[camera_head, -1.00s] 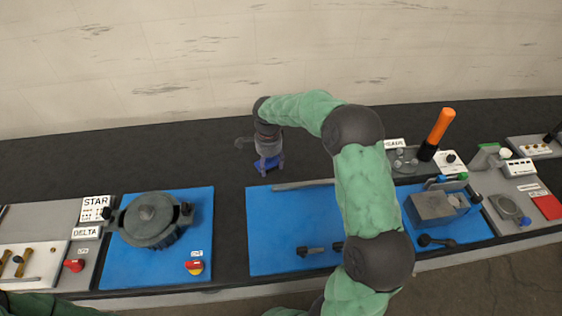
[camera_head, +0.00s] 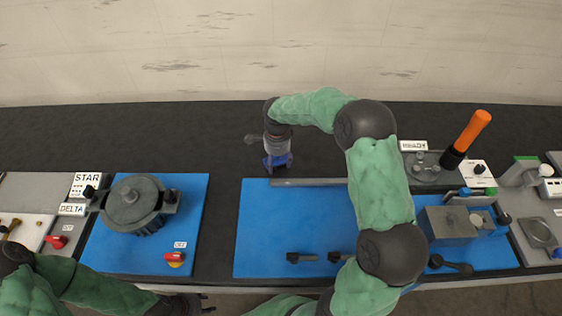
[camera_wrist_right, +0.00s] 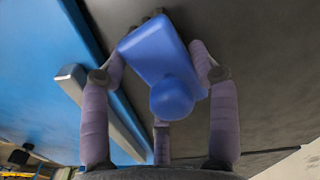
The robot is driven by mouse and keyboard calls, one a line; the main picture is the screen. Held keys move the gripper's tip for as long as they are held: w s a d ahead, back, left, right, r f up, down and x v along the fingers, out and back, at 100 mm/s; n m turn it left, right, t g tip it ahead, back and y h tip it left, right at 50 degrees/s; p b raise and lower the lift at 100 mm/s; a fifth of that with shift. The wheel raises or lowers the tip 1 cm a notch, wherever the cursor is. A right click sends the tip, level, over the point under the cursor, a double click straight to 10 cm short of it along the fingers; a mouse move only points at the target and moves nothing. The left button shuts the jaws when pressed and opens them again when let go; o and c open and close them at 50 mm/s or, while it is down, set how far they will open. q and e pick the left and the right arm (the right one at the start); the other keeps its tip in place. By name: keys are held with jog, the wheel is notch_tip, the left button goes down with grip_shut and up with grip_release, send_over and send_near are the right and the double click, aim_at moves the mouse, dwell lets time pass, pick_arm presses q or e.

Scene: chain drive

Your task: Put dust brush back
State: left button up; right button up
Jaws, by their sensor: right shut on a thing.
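The dust brush (camera_wrist_right: 163,60) is blue, with a block-shaped body and a rounded knob end towards the camera in the right wrist view. My right gripper (camera_wrist_right: 160,75) is shut on it, with fingers on both sides. In the head view the right gripper (camera_head: 277,150) points down over the dark bench top just behind the blue mat, and the brush (camera_head: 278,161) shows blue at its fingers. Whether the brush touches the bench is unclear.
A grey bar (camera_head: 308,182) lies along the back edge of the central blue mat (camera_head: 265,225). Black-handled pieces (camera_head: 300,257) lie near its front. A dark motor-like housing (camera_head: 135,203) stands left. An orange handle (camera_head: 473,130) stands right. Dark bench behind is clear.

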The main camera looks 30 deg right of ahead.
jog(key=shift+w+a+r, duration=0.1)
jog(key=shift+w+a, duration=0.05)
jog(key=shift+a, duration=0.15)
jog(key=shift+f, duration=0.2)
jog(key=o, duration=1.1)
pick_arm(q)
jog(key=shift+w+a, duration=0.1)
jog(key=shift+a, duration=0.05)
pick_arm(e)
jog(key=shift+d+r, duration=0.1)
